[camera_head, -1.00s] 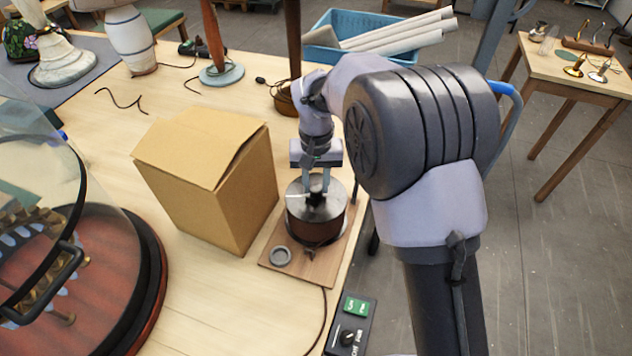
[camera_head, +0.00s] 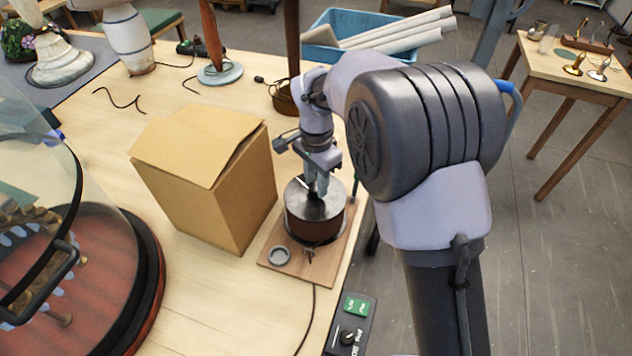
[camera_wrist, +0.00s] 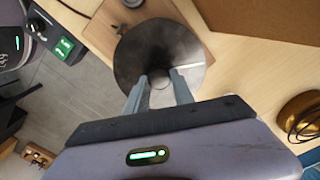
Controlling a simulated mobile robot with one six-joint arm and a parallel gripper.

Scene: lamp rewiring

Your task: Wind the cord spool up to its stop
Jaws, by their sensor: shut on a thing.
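The cord spool (camera_head: 315,220) is a dark brown drum with a grey metal top, standing on a wooden board (camera_head: 290,262). My gripper (camera_head: 317,190) points down at the centre of the spool's top and is shut on the small knob there, which the fingers mostly hide. In the wrist view my two fingers (camera_wrist: 158,92) stand either side of the middle of the round grey spool top (camera_wrist: 158,50). A dark cord (camera_head: 312,310) runs from the board toward the front of the table. The stop cannot be made out.
A cardboard box (camera_head: 205,175) stands close to the left of the spool. A glass-covered round case (camera_head: 90,270) is at the left. Lamp parts stand at the back.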

